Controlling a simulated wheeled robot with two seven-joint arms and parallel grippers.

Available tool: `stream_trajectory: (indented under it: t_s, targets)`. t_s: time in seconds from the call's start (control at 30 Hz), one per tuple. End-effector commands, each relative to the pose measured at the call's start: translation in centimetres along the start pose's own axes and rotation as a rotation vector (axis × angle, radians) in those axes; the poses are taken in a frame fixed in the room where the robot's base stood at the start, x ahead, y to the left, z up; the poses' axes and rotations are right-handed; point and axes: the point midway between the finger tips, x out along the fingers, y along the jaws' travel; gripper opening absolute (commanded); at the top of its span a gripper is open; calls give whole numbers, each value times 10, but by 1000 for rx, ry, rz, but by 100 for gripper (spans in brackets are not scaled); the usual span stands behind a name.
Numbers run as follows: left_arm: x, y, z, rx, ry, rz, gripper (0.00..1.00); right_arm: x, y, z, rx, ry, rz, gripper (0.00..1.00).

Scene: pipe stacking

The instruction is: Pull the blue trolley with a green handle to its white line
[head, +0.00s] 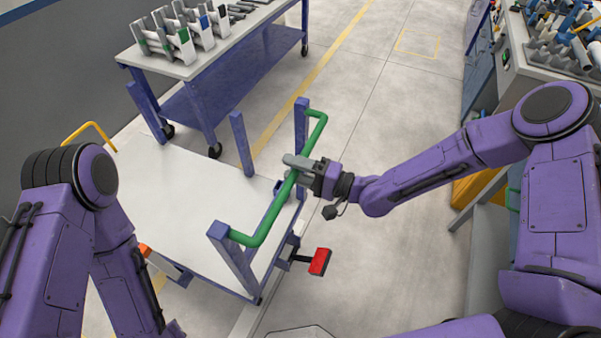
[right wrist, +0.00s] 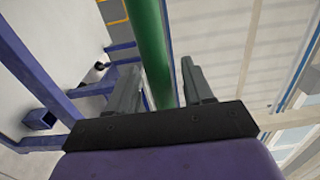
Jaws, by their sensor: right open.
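The blue trolley (head: 232,262) has a white top and a green handle (head: 268,218) between two blue posts at its right end. My right gripper (head: 296,164) is at the upper middle part of the handle. In the right wrist view, the green handle (right wrist: 150,45) runs between the two open fingers of my right gripper (right wrist: 160,85). I cannot tell whether either finger touches it. My left arm comes down over the trolley's left side, and its gripper is out of view. A pale strip (head: 247,318) shows on the floor below the trolley; I cannot tell whether it is the white line.
A red pedal (head: 320,262) sticks out low at the trolley's right end. A blue-framed table (head: 205,66) with grey-white racks stands behind. A bench with pipe parts (head: 560,58) is at upper right. A yellow line (head: 310,82) crosses the floor. Floor right of the handle is clear.

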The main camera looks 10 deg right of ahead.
Motion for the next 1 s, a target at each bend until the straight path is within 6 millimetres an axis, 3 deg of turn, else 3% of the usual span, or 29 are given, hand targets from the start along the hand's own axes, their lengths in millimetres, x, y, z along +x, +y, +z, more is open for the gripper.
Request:
stream_trajectory:
  t_s: [0.17, 0.33, 1.0]
  targets:
    - [0, 0, 0, 0, 0, 0, 0, 0, -1, 0, 0, 0, 0, 51]
    - [0, 0, 0, 0, 0, 0, 0, 0, 0, 0, 0, 0, 0, 0]
    - [0, 0, 0, 0, 0, 0, 0, -1, 0, 0, 0, 0, 1, 0]
